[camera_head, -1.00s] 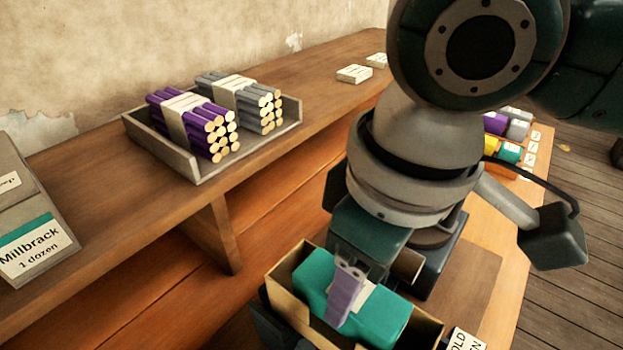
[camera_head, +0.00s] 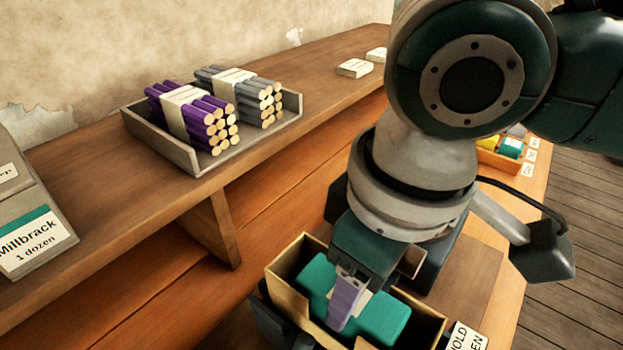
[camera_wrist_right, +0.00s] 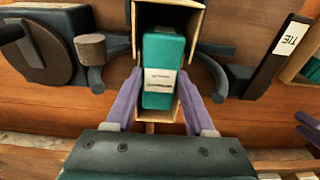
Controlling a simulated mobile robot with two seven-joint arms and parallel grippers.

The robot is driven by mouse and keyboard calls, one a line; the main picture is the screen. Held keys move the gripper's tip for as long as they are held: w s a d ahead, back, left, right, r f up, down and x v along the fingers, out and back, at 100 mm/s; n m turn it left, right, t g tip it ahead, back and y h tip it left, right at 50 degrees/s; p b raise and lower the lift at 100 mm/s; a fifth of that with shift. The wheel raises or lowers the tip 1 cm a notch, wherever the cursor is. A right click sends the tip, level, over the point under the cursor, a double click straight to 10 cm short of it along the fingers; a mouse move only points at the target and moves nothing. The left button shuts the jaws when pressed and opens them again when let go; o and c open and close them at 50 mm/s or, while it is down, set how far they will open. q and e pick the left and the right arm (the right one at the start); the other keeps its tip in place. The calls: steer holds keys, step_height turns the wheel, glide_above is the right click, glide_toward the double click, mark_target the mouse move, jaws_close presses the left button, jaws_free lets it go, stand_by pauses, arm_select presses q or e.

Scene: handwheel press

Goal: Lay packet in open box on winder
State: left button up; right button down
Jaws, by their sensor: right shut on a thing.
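The packet (camera_head: 383,318) is a teal block with a pale label band. It sits low between the walls of the open cardboard box (camera_head: 287,298), though whether it touches the floor of the box is hidden. My right gripper (camera_head: 350,310) reaches down into the box and is shut on the packet; one lilac finger shows on the near side. In the right wrist view the packet (camera_wrist_right: 163,50) lies lengthwise in the box (camera_wrist_right: 197,28), between the two fingers (camera_wrist_right: 158,98). Dark winder parts (camera_wrist_right: 45,45) flank the box. My left gripper is out of view.
A grey tray (camera_head: 160,143) with purple and grey stick bundles stands on the back shelf. A Millbrack carton (camera_head: 35,240) is at the left. A partly hidden label card (camera_head: 467,338) stands right of the box. A tray of coloured packets (camera_head: 500,158) is farther right.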

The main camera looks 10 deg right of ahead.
steer(key=shift+c, duration=0.9)
jaws_free()
step_height(320, 180, up, 6)
steer(key=p, duration=0.7)
steer(key=shift+p, duration=0.3)
step_height(320, 180, up, 4)
steer(key=p, duration=0.5)
